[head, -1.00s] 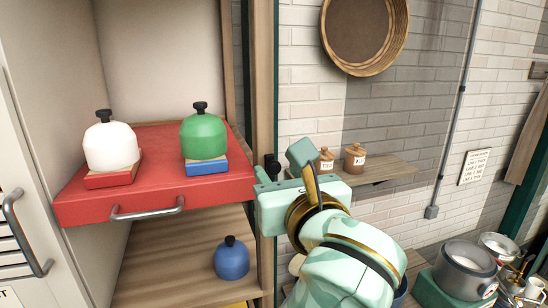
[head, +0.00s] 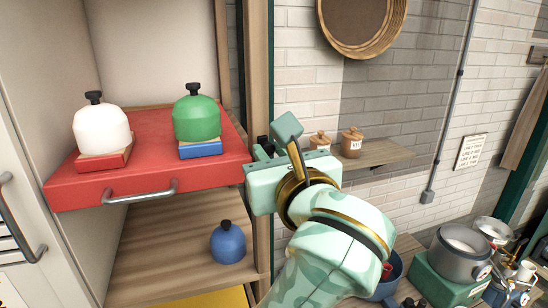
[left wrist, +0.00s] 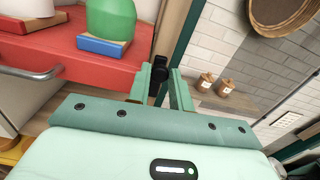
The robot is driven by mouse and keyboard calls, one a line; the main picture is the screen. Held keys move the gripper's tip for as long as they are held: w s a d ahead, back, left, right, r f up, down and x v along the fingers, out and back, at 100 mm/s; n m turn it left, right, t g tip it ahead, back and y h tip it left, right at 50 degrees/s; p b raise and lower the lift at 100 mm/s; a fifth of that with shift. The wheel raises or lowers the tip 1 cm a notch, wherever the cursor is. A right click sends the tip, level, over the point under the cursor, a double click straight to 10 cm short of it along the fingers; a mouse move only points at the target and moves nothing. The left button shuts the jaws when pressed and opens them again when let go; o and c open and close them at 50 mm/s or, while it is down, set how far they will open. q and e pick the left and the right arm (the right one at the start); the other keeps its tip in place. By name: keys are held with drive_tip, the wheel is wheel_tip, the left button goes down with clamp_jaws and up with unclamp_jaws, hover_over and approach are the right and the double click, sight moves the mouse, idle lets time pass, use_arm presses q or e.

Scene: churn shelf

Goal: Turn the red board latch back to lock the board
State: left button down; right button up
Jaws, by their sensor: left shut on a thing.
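The red board (head: 150,182) with a metal handle sits in the shelf at the left of the head view. A dark latch (left wrist: 158,76) is on or beside the shelf's post, just right of the board. In the left wrist view my left gripper (left wrist: 159,86) has its two green fingers on either side of the latch and is shut on it. In the head view the left gripper (head: 262,152) is at the post, and its own body and fingers hide most of the latch. My right gripper is in neither view.
A white bell-shaped object (head: 102,130) and a green one (head: 197,118) stand on the board on small bases. A blue one (head: 228,242) stands on the shelf below. A wall shelf with jars (head: 352,142) and a counter with pots (head: 462,252) are at the right.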

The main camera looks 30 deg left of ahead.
use_arm(q)
drive_tip(key=s+a+f+n+b, duration=0.1)
drive_tip(key=n+b, duration=0.3)
drive_tip(key=b, duration=0.2)
drive_tip(key=s+a+f+n+b, duration=0.1)
drive_tip(key=f+n+b, duration=0.1)
drive_tip(key=n+b, duration=0.3)
drive_tip(key=s+a+f+n+b, duration=0.1)
drive_tip(key=n+b, duration=0.4)
drive_tip(key=b, duration=0.2)
drive_tip(key=shift+s+f, duration=0.2)
drive_tip(key=shift+f+n+b, duration=0.2)
drive_tip(key=shift+n+b, duration=0.65)
drive_tip(key=shift+f+n+b, duration=0.2)
drive_tip(key=shift+n+b, duration=0.6)
drive_tip(key=shift+n, duration=0.05)
drive_tip(key=c, duration=1.3)
unclamp_jaws()
drive_tip(key=shift+a, duration=0.1)
